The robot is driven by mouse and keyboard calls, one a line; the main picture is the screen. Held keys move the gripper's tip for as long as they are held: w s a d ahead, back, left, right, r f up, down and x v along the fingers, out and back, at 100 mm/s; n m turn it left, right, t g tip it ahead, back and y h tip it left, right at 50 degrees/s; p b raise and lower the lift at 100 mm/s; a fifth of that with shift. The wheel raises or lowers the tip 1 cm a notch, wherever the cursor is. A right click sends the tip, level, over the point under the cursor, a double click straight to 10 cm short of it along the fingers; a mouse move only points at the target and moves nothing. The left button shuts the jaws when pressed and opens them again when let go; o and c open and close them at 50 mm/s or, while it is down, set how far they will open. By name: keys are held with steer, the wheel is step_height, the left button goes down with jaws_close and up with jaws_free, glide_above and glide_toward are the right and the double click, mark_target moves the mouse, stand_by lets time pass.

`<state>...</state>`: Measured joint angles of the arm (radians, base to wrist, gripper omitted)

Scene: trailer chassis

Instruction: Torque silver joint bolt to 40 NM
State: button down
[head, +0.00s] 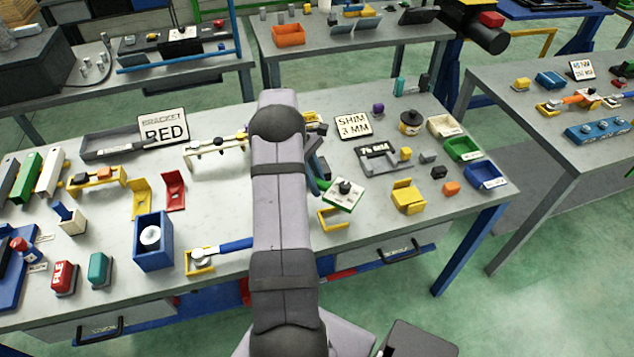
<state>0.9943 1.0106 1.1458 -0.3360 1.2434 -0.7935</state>
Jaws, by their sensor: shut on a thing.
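A pale rail-like frame (220,147), probably the chassis, stands at the middle of the bench with small dark and brass-coloured knobs on it. My arm hides its middle; its right end shows just beyond the arm. I cannot pick out the silver joint bolt. My gripper is hidden behind my arm. A dark slanted green-blue piece (317,178) shows at the arm's right edge; I cannot tell whether it is held. A blue-handled wrench (234,246) lies at the front with its head in a yellow holder (200,269). Another yellow holder (333,226) right of my arm looks empty.
A "BRACKET RED" sign (163,128) and a "SHIM 3 MM" sign (353,125) stand behind. A blue bin (153,255) and red bracket (174,190) are left. A green-edged plate (343,195) lies right of my arm. A right-hand table holds an orange-handled tool (580,97).

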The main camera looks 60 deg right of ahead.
steer(key=shift+f+b, duration=0.35)
steer(key=shift+f, duration=0.3)
stand_by(0.7)
stand_by(0.3)
steer(key=c, duration=2.3)
jaws_free()
jaws_close()
steer(key=shift+a, duration=0.15)
steer(key=shift+w+a+m+y+p, duration=0.15)
steer(key=shift+a+m+y+p, duration=0.2)
steer(key=shift+a+m, duration=0.6)
steer(key=shift+a, duration=0.15)
